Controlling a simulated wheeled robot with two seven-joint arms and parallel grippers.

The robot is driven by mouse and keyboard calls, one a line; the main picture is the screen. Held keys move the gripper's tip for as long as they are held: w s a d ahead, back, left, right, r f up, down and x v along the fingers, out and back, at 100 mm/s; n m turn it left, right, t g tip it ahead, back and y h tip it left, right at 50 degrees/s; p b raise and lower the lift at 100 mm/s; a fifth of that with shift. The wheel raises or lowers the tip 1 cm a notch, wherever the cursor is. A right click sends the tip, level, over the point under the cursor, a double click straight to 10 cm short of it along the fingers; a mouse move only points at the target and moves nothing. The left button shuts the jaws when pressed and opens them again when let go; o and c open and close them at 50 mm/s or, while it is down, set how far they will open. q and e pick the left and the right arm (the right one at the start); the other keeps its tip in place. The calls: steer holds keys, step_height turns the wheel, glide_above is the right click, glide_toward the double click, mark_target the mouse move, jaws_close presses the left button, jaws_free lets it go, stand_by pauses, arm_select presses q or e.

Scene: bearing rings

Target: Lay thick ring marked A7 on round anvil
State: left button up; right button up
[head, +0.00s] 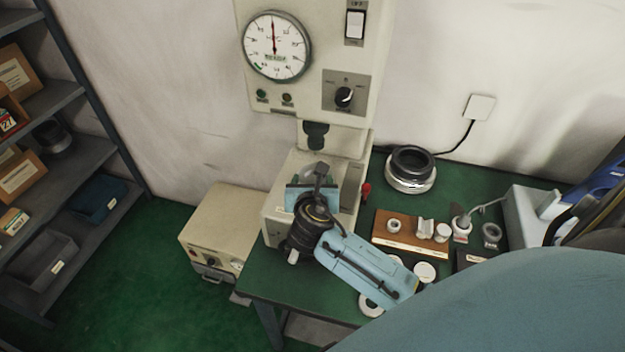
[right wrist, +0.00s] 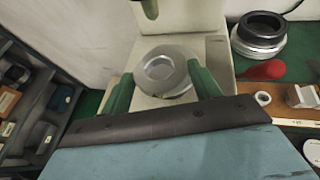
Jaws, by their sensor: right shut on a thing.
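In the right wrist view, my right gripper (right wrist: 160,78) has its two green fingers on either side of a thick grey metal ring (right wrist: 182,72) and is shut on it. The ring looks roughly level over the pale press base (right wrist: 212,53). The round anvil cannot be told apart from the ring, and I cannot tell whether they touch. No A7 mark is readable. My left gripper is not in view.
A large dark-and-silver ring (head: 410,170) stands on the green bench (head: 460,190) at the back.

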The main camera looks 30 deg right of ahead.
steer(key=shift+f, duration=0.45)
stand_by(0.3)
steer(key=o, duration=1.3)
steer(key=shift+f, duration=0.1)
steer(key=v, duration=1.3)
steer(key=shift+s+a, duration=0.1)
steer(key=shift+s, duration=0.05)
